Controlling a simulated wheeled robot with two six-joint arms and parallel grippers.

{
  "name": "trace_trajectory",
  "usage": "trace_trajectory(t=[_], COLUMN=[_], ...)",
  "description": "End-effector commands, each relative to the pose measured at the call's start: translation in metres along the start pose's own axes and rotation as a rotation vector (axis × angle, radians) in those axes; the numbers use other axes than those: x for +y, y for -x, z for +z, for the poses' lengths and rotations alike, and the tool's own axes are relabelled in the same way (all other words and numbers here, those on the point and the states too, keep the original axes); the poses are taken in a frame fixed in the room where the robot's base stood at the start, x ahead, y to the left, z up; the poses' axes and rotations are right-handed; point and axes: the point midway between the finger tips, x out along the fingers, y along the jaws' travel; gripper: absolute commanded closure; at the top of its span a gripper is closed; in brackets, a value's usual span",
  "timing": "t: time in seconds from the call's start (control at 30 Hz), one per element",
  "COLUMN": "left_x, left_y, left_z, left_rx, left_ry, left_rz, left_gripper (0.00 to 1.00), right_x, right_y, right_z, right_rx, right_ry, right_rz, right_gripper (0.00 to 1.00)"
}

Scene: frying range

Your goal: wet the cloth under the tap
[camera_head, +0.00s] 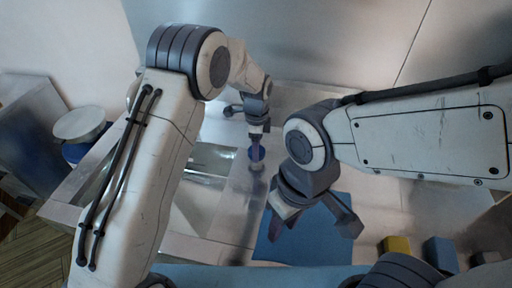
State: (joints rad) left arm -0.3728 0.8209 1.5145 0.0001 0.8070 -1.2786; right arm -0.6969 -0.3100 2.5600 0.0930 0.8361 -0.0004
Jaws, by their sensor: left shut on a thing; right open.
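My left gripper (256,146) points down beside the sink (202,195) and is shut on a small blue-topped piece (256,167), which looks like a tap knob; the fingers partly hide it. A thin metal bar (208,176), perhaps the spout, runs left from there over the basin. My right gripper (283,214) is open, over the upper left part of a flat blue sheet (318,238). I cannot tell whether this sheet is the cloth or a mat. No other cloth can be made out, and no running water can be made out.
A yellow block (397,245), a blue block (440,253) and a grey block (487,258) stand at the lower right. A round pale lid on a blue container (80,128) is at the far left. A metal wall (330,40) closes the back.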

Motion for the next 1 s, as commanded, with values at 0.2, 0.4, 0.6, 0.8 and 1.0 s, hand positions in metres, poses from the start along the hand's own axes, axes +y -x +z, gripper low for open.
trace_trajectory(t=[0.2, 0.4, 0.6, 0.8, 1.0], left_x=[-0.0005, -0.0007, -0.0009, -0.0011, -0.0013], left_y=[0.0012, 0.0013, 0.0015, 0.0016, 0.0017], left_z=[0.0, 0.0, 0.0, 0.0, 0.0], left_rx=[0.0, 0.0, 0.001, 0.001, 0.002], left_ry=[0.169, 0.334, 0.473, 0.568, 0.615], left_rz=[-0.001, -0.002, -0.002, -0.003, -0.004], left_gripper=[0.87, 0.87, 0.87, 0.87, 0.87], right_x=[-0.0001, -0.0002, -0.0002, -0.0002, -0.0002], right_y=[0.0015, 0.0023, 0.0029, 0.0033, 0.0034], right_z=[-0.0001, -0.0001, -0.0001, -0.0002, -0.0002], right_rx=[0.0, 0.0, 0.0, 0.0, 0.0], right_ry=[0.0, 0.0, 0.0, 0.0, 0.0], right_rz=[0.0, 0.0, 0.0, 0.0, 0.0], right_gripper=[0.59, 0.59, 0.59, 0.59, 0.59])
